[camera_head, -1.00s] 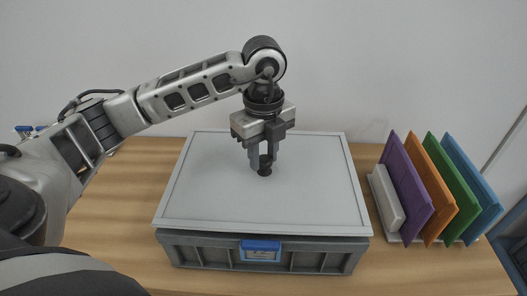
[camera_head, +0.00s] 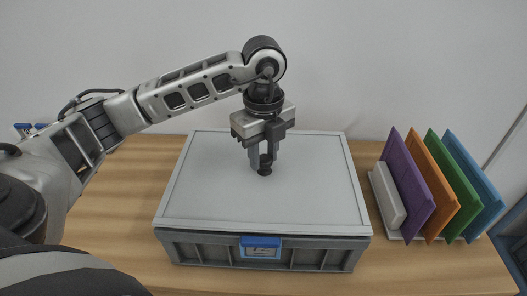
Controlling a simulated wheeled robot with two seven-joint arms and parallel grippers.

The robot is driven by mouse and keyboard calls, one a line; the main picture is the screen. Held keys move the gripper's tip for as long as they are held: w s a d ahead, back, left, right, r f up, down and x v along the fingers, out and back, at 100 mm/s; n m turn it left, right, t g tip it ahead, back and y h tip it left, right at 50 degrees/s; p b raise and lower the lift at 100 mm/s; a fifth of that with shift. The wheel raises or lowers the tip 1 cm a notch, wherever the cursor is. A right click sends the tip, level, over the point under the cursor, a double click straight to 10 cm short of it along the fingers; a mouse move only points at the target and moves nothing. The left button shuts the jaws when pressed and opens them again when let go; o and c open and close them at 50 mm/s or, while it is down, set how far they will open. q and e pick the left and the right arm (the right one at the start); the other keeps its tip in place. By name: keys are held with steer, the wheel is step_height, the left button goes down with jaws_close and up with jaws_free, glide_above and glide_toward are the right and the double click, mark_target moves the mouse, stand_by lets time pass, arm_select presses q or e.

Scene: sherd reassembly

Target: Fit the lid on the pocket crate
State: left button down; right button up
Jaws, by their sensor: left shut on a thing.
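The light grey lid (camera_head: 218,192) lies flat over the top of the darker grey pocket crate (camera_head: 205,253). The crate stands on the wooden table with a blue label clip (camera_head: 261,248) on its front wall. My left gripper (camera_head: 265,165) points straight down at the middle of the lid and is shut on the lid's small dark knob (camera_head: 264,170). The lid's front edge runs along the crate's front rim; whether it is fully seated I cannot tell. The crate's inside is hidden under the lid. My right gripper is not in view.
A light rack (camera_head: 387,197) to the right of the crate holds upright purple (camera_head: 408,182), orange (camera_head: 434,190), green (camera_head: 458,188) and blue panels (camera_head: 478,185). A pale wall stands behind.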

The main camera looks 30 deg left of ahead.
mark_target(264, 157)
arm_select(q)
steer(key=shift+f+b, duration=0.35)
steer(key=shift+f, duration=0.2)
steer(key=c, duration=1)
jaws_free()
step_height(264, 157, up, 16)
steer(key=p, duration=0.2)
steer(key=shift+p, duration=0.35)
